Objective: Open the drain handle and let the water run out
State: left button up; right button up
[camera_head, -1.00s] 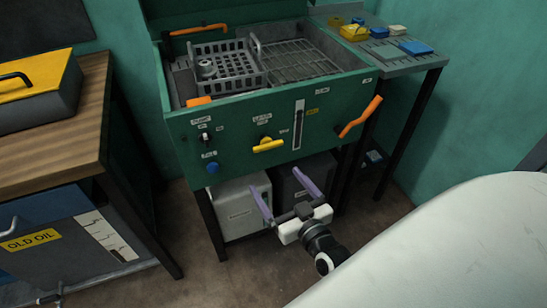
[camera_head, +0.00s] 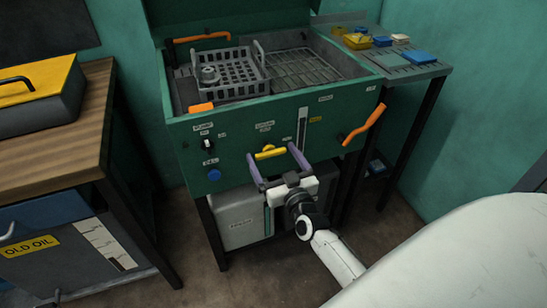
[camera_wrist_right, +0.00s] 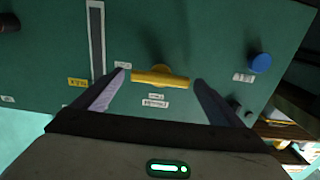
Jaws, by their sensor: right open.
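A yellow handle (camera_head: 268,153) lies roughly crosswise on the front panel of the green washing tank (camera_head: 232,144). It also shows in the right wrist view (camera_wrist_right: 162,78), next to small labels too blurred to read. My right gripper (camera_head: 271,150) is open in front of the panel, its purple fingers pointing at the handle. In the right wrist view, the fingertips (camera_wrist_right: 160,77) stand on either side of the handle, near its two ends. I cannot tell whether they touch it. No water is visible in the tank or running out. My left gripper is not in view.
A grey container (camera_head: 240,220) stands under the tank. A blue knob (camera_head: 213,175) and an orange lever (camera_head: 363,124) flank the handle. A basket (camera_head: 232,75) sits in the tank. A wooden bench (camera_head: 60,155) is at left, a side table (camera_head: 410,70) at right.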

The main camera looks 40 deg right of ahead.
jog(key=c, duration=1.1)
jog(key=shift+o, duration=0.2)
jog(key=m, duration=0.4)
jog(key=shift+d+m, duration=0.1)
jog(key=shift+m, duration=0.2)
jog(key=m, duration=0.4)
jog(key=shift+f, duration=0.1)
jog(key=m, duration=0.5)
jog(key=shift+f+b, duration=0.1)
jog(key=shift+b, duration=0.25)
jog(key=shift+d+m+b, duration=0.1)
jog(key=shift+m+b, duration=0.4)
jog(key=shift+m, duration=1.6)
